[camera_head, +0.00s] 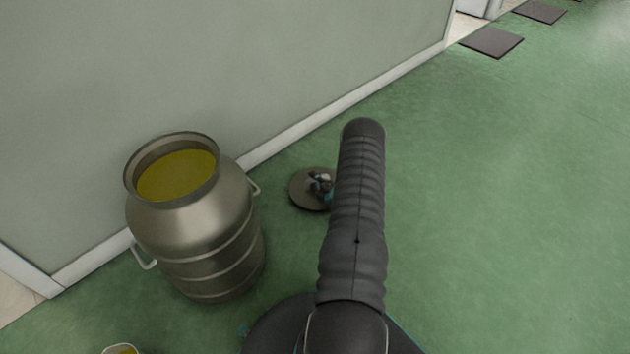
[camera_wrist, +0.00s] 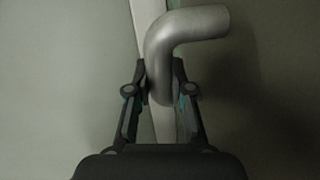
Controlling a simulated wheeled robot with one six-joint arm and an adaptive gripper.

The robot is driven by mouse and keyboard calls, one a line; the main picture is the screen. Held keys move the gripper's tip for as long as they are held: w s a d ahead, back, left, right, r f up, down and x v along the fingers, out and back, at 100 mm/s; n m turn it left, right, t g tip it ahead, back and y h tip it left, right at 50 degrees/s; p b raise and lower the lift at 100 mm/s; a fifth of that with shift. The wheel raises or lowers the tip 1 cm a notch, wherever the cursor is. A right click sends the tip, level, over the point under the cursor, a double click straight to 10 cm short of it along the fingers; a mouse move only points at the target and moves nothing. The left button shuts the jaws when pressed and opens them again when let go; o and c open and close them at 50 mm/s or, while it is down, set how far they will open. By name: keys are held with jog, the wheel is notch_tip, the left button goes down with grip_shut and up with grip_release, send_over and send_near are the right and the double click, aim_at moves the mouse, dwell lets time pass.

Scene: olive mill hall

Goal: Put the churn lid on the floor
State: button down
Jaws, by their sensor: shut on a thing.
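The churn lid (camera_head: 300,194) is a dark round disc just right of the churn, partly hidden by my arm. My gripper (camera_head: 320,181) is over the middle of the disc. In the wrist view my gripper (camera_wrist: 160,88) is shut on a bent grey metal handle (camera_wrist: 180,35), which I take to be the lid's. I cannot tell whether the disc touches the floor or is held above it. The metal churn (camera_head: 205,235) stands upright by the wall, its mouth open, with yellow-green liquid inside. The green floor (camera_head: 490,200) lies around it.
The grey wall (camera_head: 230,60) with a white skirting board (camera_head: 320,122) runs behind the churn and lid. Dark flat mats (camera_head: 492,41) lie far off at the upper right. A small round container (camera_head: 121,350) is cut off at the bottom left. The floor at right is clear.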

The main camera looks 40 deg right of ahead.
jog(key=shift+f, duration=0.1)
jog(key=c, duration=1.5)
grip_release()
jog(key=shift+f, duration=0.1)
jog(key=o, duration=0.5)
jog(key=shift+c, duration=0.2)
